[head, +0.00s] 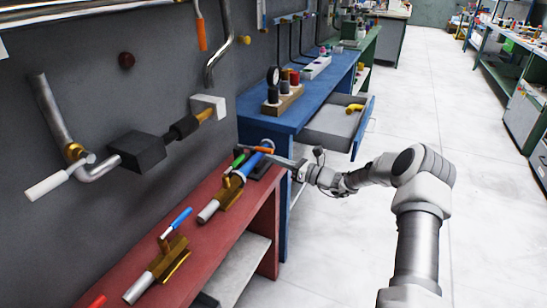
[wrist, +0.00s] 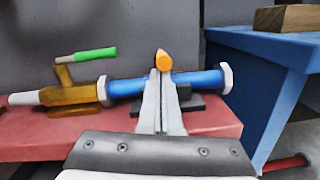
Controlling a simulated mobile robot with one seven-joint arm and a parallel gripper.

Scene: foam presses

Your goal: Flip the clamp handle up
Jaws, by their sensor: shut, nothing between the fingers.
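The clamp handle appears to be the orange bar (head: 260,150) above a dark base (head: 262,167) at the far end of the red bench. It lies roughly level in the head view. In the wrist view its orange rounded end (wrist: 164,61) points toward the camera, just above my fingertips. A blue pipe (wrist: 132,84) with white end flanges runs behind my fingers, over the black base (wrist: 190,104). My gripper (wrist: 158,76) is shut and empty, in front of the blue pipe; it also shows in the head view (head: 283,162). I cannot tell whether it touches the handle.
A brass valve with a green handle (wrist: 96,54) stands left of the pipe. Another brass valve with a blue handle (head: 180,221) sits nearer on the red bench (head: 222,240). A blue bench (head: 290,118) with an open drawer (head: 335,128) adjoins it.

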